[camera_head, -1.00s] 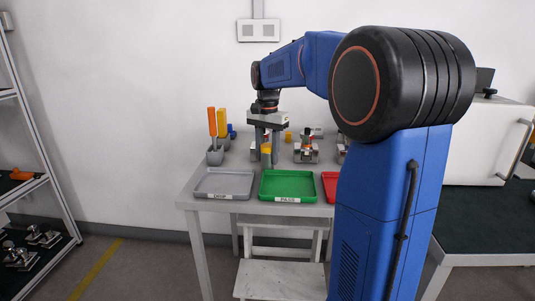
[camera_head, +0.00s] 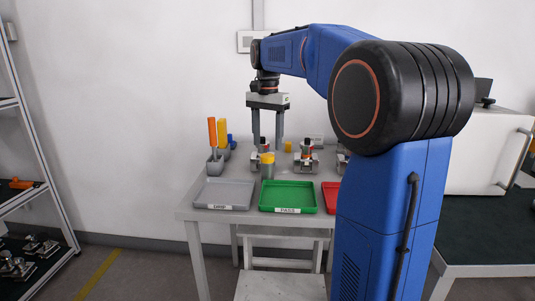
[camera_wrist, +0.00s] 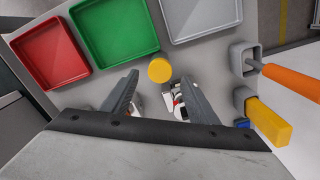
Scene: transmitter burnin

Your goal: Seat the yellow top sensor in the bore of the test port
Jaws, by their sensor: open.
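The yellow top sensor (camera_head: 267,158) stands upright behind the green tray, its yellow top above a grey cylindrical lower part. I cannot tell whether that grey part is its own body or a port around it. In the wrist view its round yellow top (camera_wrist: 159,69) shows between and just past my fingertips. My gripper (camera_head: 268,143) is open and empty, pointing down above and around the sensor's line, with the fingers clear of its top. A clamp fixture (camera_head: 262,146) stands just behind the sensor, partly hidden by it and the fingers. No open bore is visible.
A grey tray (camera_head: 223,206), a green tray (camera_head: 289,210) and a red tray (camera_head: 331,185) line the table front. A second fixture (camera_head: 307,156) stands to the right. Grey holders (camera_head: 214,167) with orange and yellow handles stand left.

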